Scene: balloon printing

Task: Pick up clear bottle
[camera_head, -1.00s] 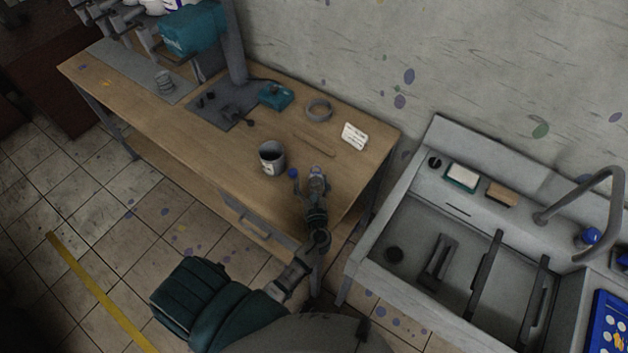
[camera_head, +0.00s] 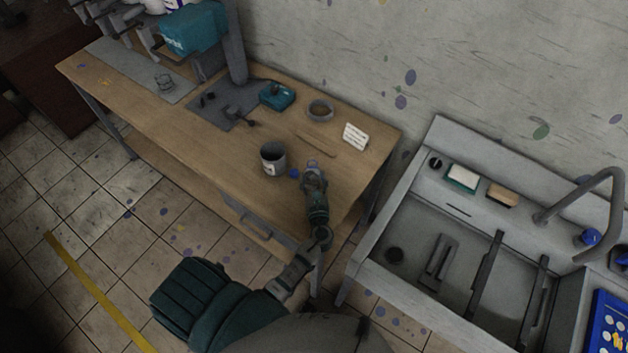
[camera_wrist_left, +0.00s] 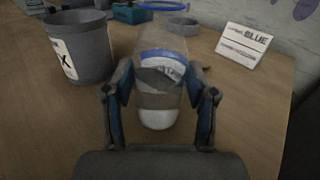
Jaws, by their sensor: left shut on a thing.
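The clear bottle (camera_wrist_left: 162,75) lies between the fingers of my left gripper in the left wrist view, with a blue band and a white end. My left gripper (camera_wrist_left: 160,95) is shut on it, one finger on each side. In the head view my left gripper (camera_head: 309,168) is over the right part of the wooden table (camera_head: 215,150), and the bottle is mostly hidden by it. I cannot tell whether the bottle still touches the table. My right gripper is not in view.
A grey cup (camera_head: 273,158) stands just left of my left gripper. A white sign reading BLUE (camera_head: 355,136) and a grey ring-shaped dish (camera_head: 320,110) are behind. A teal box (camera_head: 277,96) stands farther back. A sink (camera_head: 470,250) is to the right.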

